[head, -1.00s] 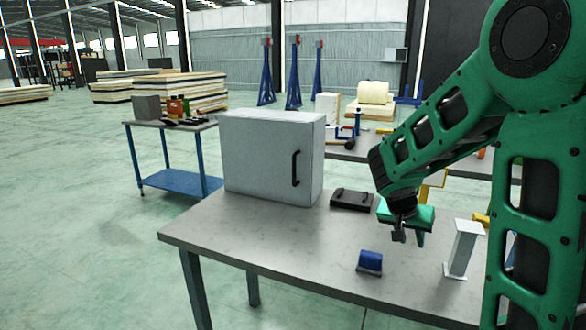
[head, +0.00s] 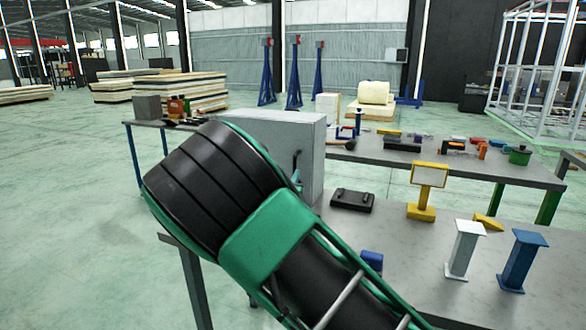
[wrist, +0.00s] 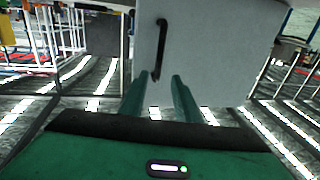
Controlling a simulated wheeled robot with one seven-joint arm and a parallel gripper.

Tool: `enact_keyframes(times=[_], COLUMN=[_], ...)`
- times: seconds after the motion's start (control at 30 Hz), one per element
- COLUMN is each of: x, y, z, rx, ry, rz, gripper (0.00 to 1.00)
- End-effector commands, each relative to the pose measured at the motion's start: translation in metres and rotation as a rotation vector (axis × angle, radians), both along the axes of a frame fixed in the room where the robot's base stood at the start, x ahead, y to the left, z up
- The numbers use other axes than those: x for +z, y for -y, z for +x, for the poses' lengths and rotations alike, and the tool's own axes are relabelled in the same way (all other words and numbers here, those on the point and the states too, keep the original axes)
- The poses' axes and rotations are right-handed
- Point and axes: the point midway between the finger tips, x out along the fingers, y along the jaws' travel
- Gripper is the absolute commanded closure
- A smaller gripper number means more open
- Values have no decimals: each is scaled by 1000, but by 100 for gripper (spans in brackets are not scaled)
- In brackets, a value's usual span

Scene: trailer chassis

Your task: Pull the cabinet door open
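On the workbench (head: 400,270) are a black tray-like block (head: 352,200), a yellow stand (head: 428,190), a white post (head: 464,250), a blue post (head: 521,262) and a small blue block (head: 372,260). A second table (head: 450,163) with several items stands behind.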

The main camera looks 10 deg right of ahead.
Motion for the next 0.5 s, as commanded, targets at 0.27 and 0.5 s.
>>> enact_keyframes(times=[0.27,0.5], x=[0,0], y=[23,39], z=[42,74], rx=[-5,-7], ry=[0,-2], rz=[-1,-1], gripper=[70,70])
